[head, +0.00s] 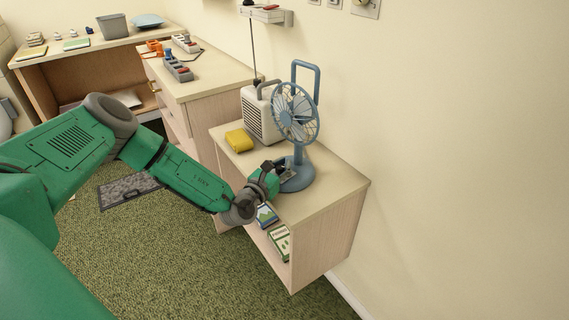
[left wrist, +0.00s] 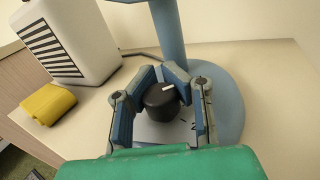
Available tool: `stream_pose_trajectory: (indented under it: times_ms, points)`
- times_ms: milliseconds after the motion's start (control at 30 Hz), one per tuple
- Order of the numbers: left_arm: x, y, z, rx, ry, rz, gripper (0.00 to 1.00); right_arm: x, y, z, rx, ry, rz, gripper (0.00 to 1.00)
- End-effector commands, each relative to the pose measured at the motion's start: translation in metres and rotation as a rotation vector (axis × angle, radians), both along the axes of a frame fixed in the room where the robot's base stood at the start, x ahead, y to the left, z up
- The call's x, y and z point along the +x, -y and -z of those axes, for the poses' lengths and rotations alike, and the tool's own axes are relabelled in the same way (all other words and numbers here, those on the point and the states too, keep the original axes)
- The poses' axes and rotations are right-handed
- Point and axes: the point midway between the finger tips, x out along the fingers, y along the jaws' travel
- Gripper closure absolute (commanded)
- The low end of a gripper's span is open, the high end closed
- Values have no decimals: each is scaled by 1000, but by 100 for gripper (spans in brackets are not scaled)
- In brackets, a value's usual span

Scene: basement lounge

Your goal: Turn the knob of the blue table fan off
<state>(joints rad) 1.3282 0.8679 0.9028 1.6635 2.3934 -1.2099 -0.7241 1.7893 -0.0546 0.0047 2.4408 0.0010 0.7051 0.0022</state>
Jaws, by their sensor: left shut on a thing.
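The blue table fan (head: 296,115) stands upright on a small wooden side table (head: 325,188). Its round base and post also show in the left wrist view (left wrist: 169,35). The black knob (left wrist: 160,98) with a white mark sits on a light plate at the front of the fan base. The white mark points up and to the right in the wrist view. My left gripper (left wrist: 162,88) is shut around the knob, a finger on each side. In the head view my left gripper (head: 277,173) hides the knob. My right gripper is out of view.
A yellow item (head: 239,140) and a white vented heater box (head: 258,114) stand left of the fan. Books (head: 280,242) lie on the shelf below. The wall is close behind the fan. The tabletop's right end is bare.

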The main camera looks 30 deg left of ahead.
Motion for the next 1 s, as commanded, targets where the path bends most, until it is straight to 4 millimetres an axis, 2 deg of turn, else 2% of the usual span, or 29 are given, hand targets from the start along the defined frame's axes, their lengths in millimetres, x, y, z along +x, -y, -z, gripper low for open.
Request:
stream_pose_trajectory:
  times_ms: [33, 1000]
  points:
    - [-3, -3, 6, 5, -16, -10, 100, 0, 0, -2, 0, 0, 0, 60]
    - [-4, -6, 7, 4, -15, -132, 100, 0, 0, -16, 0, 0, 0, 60]
